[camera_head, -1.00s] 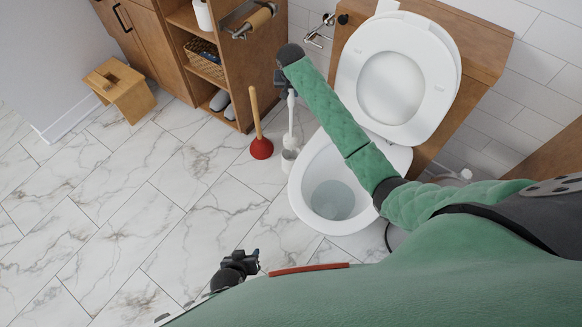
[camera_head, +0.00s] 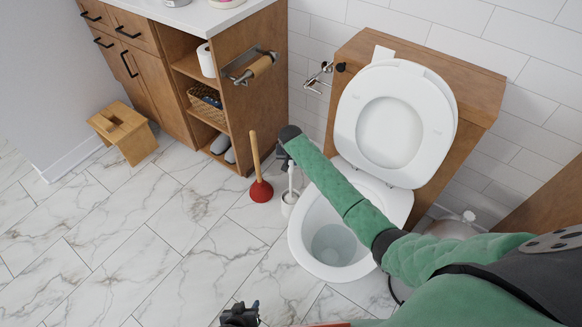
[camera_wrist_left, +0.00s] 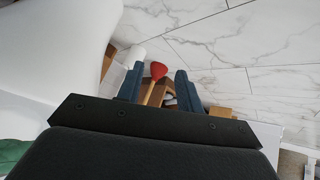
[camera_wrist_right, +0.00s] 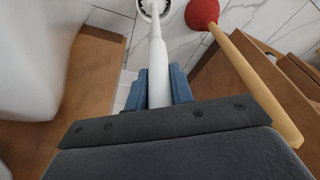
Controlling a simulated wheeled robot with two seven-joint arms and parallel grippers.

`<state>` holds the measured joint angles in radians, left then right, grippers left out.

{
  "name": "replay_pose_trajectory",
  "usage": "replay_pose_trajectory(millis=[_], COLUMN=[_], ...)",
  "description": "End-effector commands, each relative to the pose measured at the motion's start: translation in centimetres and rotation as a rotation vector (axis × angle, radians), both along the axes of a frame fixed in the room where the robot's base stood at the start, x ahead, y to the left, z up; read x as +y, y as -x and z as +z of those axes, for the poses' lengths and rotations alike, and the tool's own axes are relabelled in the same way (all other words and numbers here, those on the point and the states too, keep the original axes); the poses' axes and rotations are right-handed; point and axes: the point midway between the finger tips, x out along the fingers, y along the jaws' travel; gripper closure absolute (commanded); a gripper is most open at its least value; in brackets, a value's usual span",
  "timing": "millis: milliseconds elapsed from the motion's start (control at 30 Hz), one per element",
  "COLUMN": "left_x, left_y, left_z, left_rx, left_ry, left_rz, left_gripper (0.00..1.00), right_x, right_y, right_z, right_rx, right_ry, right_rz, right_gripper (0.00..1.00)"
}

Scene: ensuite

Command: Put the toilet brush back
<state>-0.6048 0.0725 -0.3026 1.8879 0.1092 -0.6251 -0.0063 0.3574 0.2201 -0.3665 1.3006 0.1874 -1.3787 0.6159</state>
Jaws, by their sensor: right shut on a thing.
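The white toilet brush (camera_head: 291,178) is upright beside the toilet, held by its handle in my right gripper (camera_head: 285,147). The right wrist view shows the white handle (camera_wrist_right: 158,75) between the blue fingers (camera_wrist_right: 159,88). Its lower end meets the round white holder (camera_wrist_right: 147,8), which stands on the floor (camera_head: 288,203). The brush head is at the holder's opening; how deep it sits I cannot tell. My left gripper (camera_head: 240,314) is low at the bottom of the head view. Its fingers are apart and empty in the left wrist view (camera_wrist_left: 155,88).
A red plunger (camera_head: 261,191) with a wooden handle stands just left of the holder. The toilet (camera_head: 332,245) is to the right, lid up. A wooden cabinet (camera_head: 252,110) stands behind, a stool (camera_head: 123,130) at far left. The marble floor on the left is clear.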

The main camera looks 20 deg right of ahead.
Motion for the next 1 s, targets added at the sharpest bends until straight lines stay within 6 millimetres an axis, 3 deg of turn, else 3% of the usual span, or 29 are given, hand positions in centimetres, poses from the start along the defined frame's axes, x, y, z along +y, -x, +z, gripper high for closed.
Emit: replay_pose_trajectory(millis=[300,667,700,800,1000], left_x=[0.0,0.1,0.1,0.1,0.1], left_y=[0.2,0.2,0.2,-0.1,-0.3], left_z=[-1.1,-1.3,-1.2,-1.0,-0.7], left_rx=[-0.013,-0.01,-0.01,-0.013,-0.018], left_ry=[0.002,0.0,0.0,0.0,0.002], left_rz=[0.004,0.004,0.004,0.004,0.005], left_gripper=[0.64,0.64,0.64,0.64,0.64], right_x=[0.0,0.0,0.0,0.0,0.0], right_y=[0.0,0.0,0.0,0.0,0.0], right_z=[-3.6,-3.8,-3.9,-3.8,-3.8], right_rx=[0.001,0.001,0.001,0.001,0.001], right_ry=[-0.001,-0.001,0.0,0.0,0.0], right_rz=[-0.001,-0.001,0.0,0.0,0.0], right_gripper=[1.0,1.0,0.73,0.55,0.55])
